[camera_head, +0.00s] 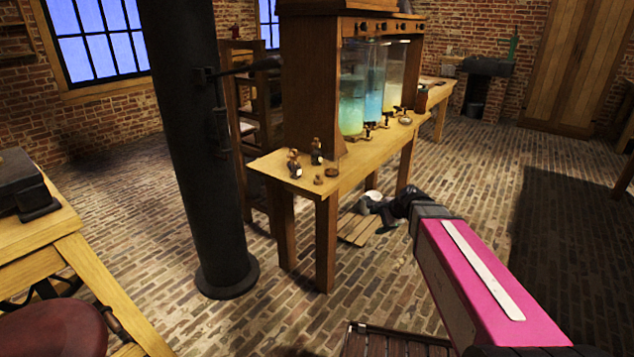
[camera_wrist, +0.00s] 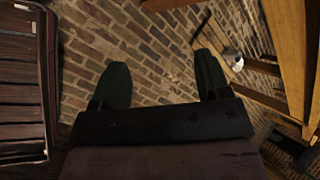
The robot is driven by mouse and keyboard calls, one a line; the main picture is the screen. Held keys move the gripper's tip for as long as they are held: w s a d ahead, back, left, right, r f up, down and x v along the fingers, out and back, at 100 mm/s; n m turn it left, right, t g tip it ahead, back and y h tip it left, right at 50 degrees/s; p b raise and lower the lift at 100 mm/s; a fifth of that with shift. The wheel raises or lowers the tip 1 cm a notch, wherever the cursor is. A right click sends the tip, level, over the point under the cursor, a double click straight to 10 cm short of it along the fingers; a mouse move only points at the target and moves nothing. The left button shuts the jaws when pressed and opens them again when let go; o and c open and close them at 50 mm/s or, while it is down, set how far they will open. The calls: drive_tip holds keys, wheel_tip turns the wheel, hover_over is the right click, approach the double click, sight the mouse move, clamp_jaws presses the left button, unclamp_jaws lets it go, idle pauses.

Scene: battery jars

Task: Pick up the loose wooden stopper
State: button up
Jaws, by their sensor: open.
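Two small brown round pieces lie near the front end of the wooden bench (camera_head: 385,143) in the head view. One (camera_head: 331,172) looks like the loose wooden stopper; the other (camera_head: 318,180) is a flatter piece beside it. They are too small to tell apart surely. My gripper (camera_wrist: 162,82) is open and empty, its two dark fingers spread over brick floor in the wrist view. In the head view, my gripper (camera_head: 388,210) is right of the bench's front end and lower, apart from the pieces. I cannot make out the stopper in the wrist view.
Small dark bottles (camera_head: 294,166) (camera_head: 316,152) stand by the brown pieces. Tall glass jars (camera_head: 352,100) of coloured liquid stand in the wooden frame behind. A black column (camera_head: 200,150) rises left of the bench. A slatted wooden piece (camera_head: 357,229) lies on the floor.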

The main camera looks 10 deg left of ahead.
sight(318, 174)
drive_tip(key=w+a+r+m+y, duration=0.2)
drive_tip(key=w+a+r+m, duration=0.1)
drive_tip(key=a, duration=0.3)
drive_tip(key=w+a+r+m+t+y, duration=0.1)
drive_tip(key=w+a+r+m+y, duration=0.1)
drive_tip(key=a, duration=0.5)
drive_tip(key=w+a+r+m+t+y, duration=0.1)
drive_tip(key=w+a+r+m, duration=0.3)
drive_tip(key=a+m, duration=0.2)
drive_tip(key=shift+w+a+r+y, duration=0.15)
drive_tip(key=shift+a+y, duration=0.05)
drive_tip(key=shift+a, duration=0.2)
drive_tip(key=shift+w+a+r+y, duration=0.1)
drive_tip(key=shift+a+r+y, duration=0.1)
drive_tip(key=shift+a, duration=0.15)
drive_tip(key=shift+w+r+x, duration=0.15)
drive_tip(key=shift+x, duration=0.75)
drive_tip(key=shift+w+r+x, duration=0.1)
drive_tip(key=shift+x, duration=0.8)
drive_tip(key=shift+w+r+x, duration=0.15)
drive_tip(key=shift+x, duration=0.7)
drive_tip(key=c, duration=1)
